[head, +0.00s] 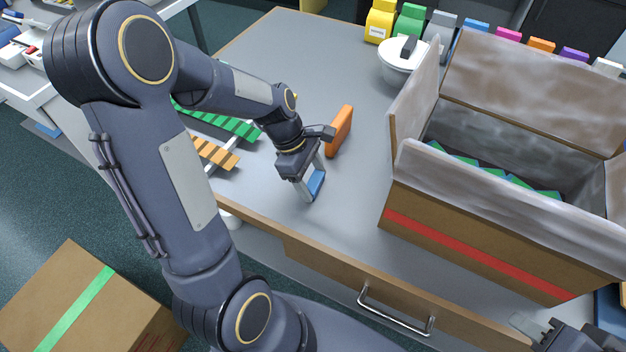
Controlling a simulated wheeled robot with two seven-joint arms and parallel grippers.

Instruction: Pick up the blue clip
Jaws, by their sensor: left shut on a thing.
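A blue clip (316,183) is between the fingers of my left gripper (312,184). The gripper points down and is shut on the clip, low over the grey table near its front edge. I cannot tell whether the clip touches the table. The fingers hide part of it. My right gripper (540,329) shows only in part at the bottom right corner, in front of the table; its fingertips are hard to make out.
An orange block (340,131) stands just behind my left gripper. Green strips (225,122) and orange strips (214,153) lie to its left. A large open carton (470,240) fills the right side. A white lidded bowl (397,74) stands behind. Clear table lies between block and carton.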

